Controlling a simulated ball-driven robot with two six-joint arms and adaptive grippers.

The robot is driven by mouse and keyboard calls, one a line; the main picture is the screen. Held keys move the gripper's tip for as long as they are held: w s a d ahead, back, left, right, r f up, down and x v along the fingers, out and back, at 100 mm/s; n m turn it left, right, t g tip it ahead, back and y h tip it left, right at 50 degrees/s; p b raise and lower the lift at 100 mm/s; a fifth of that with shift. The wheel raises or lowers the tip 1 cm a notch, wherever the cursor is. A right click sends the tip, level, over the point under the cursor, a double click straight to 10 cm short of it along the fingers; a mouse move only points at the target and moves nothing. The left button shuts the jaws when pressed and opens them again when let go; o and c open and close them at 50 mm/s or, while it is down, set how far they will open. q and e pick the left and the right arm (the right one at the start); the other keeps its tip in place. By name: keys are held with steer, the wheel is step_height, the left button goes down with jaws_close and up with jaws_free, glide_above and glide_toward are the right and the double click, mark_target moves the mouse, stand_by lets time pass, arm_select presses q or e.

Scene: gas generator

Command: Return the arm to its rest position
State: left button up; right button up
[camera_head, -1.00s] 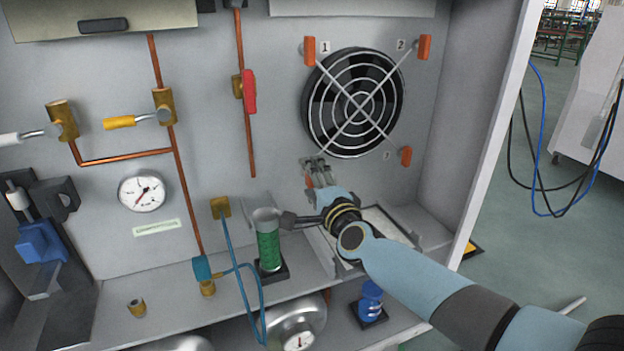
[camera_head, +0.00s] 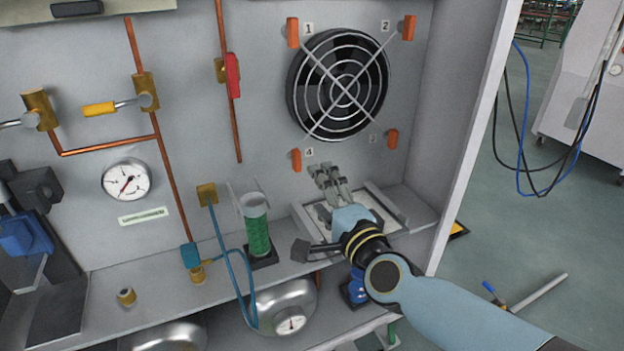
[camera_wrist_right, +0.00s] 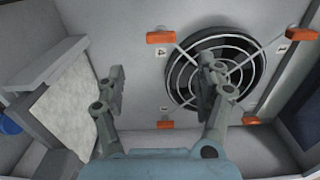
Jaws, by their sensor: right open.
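My right gripper (camera_head: 328,178) is in front of the back panel, below the round fan (camera_head: 338,84) and its orange clip marked 4 (camera_head: 296,160). It also shows in the right wrist view (camera_wrist_right: 162,82), where its two fingers stand wide apart with nothing between them. My right arm comes in from the lower right and hides part of the shelf and a blue item (camera_head: 356,288). A tray with a pale filter sheet (camera_head: 386,213) lies behind and beside the gripper; the sheet also shows in the wrist view (camera_wrist_right: 62,104). My left gripper is not in view.
A green-filled cylinder (camera_head: 257,228) stands on the shelf left of my right gripper. A blue hose (camera_head: 232,268), copper pipes and a gauge (camera_head: 126,180) are farther left. The cabinet's side wall (camera_head: 470,150) stands to the right, with open floor beyond.

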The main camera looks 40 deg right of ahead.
steer(key=shift+s+a, duration=0.1)
steer(key=shift+s, duration=0.25)
stand_by(0.3)
steer(key=s+a+f+n+g+y+p, duration=0.1)
steer(key=s+f+n+g, duration=0.2)
steer(key=s+f, duration=0.35)
steer(key=s+a+f+n+g+y+p, duration=0.1)
steer(key=s+f+n+g+p, duration=0.2)
steer(key=f, duration=0.7)
steer(key=s+f+n+g+y, duration=0.1)
steer(key=s+f+n+g, duration=0.15)
steer(key=s+f, duration=0.5)
steer(key=s+f+n+g, duration=0.3)
steer(key=s+f+n, duration=0.1)
steer(key=s, duration=0.6)
steer(key=s+f+n+g+p, duration=0.1)
steer(key=s+f+n, duration=0.3)
steer(key=s, duration=0.5)
steer(key=s+f+n+g, duration=0.4)
steer(key=s+f, duration=0.1)
steer(key=s, duration=0.5)
steer(key=shift+s+a+f+g, duration=0.2)
steer(key=shift+s+f+g, duration=0.05)
steer(key=shift+s+g, duration=0.1)
steer(key=shift+n, duration=0.25)
